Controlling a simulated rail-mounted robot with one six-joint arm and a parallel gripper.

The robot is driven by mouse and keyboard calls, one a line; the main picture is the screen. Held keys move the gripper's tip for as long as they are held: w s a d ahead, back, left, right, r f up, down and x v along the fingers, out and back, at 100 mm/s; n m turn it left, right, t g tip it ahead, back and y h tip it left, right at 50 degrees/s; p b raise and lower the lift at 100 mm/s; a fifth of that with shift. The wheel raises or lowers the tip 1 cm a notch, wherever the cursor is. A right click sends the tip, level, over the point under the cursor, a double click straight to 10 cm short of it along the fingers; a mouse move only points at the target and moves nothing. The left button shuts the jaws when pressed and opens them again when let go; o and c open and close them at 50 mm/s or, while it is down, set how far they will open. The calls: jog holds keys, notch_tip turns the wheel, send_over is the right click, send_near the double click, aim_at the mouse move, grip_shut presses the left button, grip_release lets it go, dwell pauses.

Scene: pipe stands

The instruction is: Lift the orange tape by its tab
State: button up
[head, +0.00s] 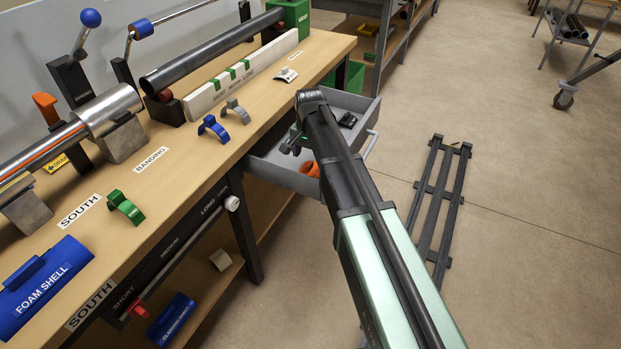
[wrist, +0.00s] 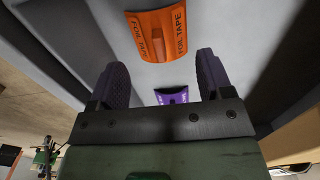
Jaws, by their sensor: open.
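The orange tape (wrist: 170,22), lettered FOIL TAPE, lies on the grey drawer floor at the top of the wrist view. Its raised tab (wrist: 158,42) runs along its middle. It also shows as an orange patch in the head view (head: 310,169), partly covered by my arm. My gripper (wrist: 162,62) is open and empty, its two dark ridged fingers apart. The tape appears beyond the fingertips, not between them, and looks untouched. In the head view the gripper is mostly hidden at the drawer.
A purple labelled piece (wrist: 172,96) lies in the drawer, showing between the fingers. The open grey drawer (head: 268,172) has raised walls around these items. The wooden bench (head: 170,185) with clips and pipe stands is at left. A dark rack (head: 440,200) lies on the floor at right.

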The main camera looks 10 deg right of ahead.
aim_at(310, 164)
notch_tip(310, 164, down, 6)
jog(key=b, duration=0.5)
jog(key=shift+r, duration=0.45)
jog(key=shift+c, duration=0.2)
jog(key=c, duration=0.9)
